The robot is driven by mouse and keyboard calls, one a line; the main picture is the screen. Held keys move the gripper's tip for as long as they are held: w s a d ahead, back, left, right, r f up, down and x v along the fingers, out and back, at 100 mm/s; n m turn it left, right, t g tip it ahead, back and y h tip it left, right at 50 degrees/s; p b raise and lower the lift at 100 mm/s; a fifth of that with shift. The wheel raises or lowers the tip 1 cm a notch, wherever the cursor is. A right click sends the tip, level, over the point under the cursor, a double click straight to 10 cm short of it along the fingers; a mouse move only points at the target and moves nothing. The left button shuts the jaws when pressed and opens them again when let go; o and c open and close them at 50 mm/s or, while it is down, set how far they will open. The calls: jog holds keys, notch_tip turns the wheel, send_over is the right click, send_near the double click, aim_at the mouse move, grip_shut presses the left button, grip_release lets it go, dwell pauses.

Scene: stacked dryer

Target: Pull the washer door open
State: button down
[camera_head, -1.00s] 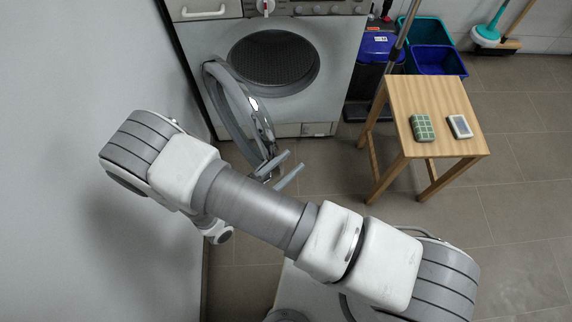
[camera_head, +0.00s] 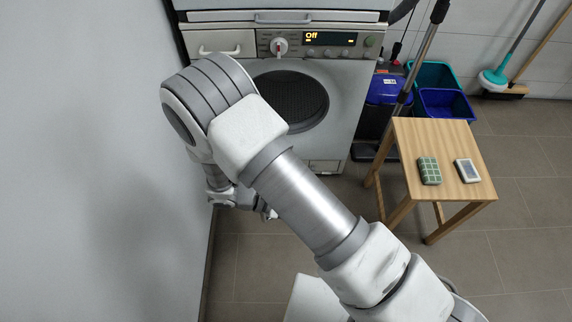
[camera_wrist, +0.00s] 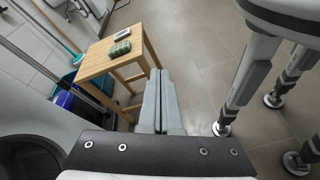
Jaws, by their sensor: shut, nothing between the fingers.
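The washer (camera_head: 335,130) stands at the top centre of the head view. Its round dark drum opening (camera_head: 300,98) is uncovered, so the door stands away from it. The door itself is hidden behind my arm in the head view. In the wrist view my gripper (camera_wrist: 160,72) is shut and empty, its two fingers side by side, pointing out over the floor towards the wooden table. In the head view it is mostly hidden behind my arm, low in front of the washer's left side. The dark round opening shows at the wrist view's lower left (camera_wrist: 30,158).
A small wooden table (camera_head: 445,140) holding a green item (camera_head: 429,170) and a white item (camera_head: 467,170) stands right of the washer. Blue bins (camera_head: 445,104) and cleaning poles stand behind it. A bare wall (camera_head: 90,160) closes the left side. Floor is free at lower right.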

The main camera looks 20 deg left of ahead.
jog(key=w+a+r+m+g+y, duration=0.4)
jog(key=w+m+y, duration=0.35)
jog(key=m, duration=0.45)
jog(key=w+a+r+m+g+y, duration=0.25)
jog(key=w+r+m+y, duration=0.5)
jog(key=m, duration=0.45)
jog(key=s+a+f+b, duration=0.2)
jog(key=f, duration=0.3)
jog(key=s+a+f+b, duration=0.3)
jog(key=f, duration=0.2)
jog(key=shift+s+f, duration=0.15)
jog(key=shift+f, duration=0.1)
jog(key=shift+t, duration=0.25)
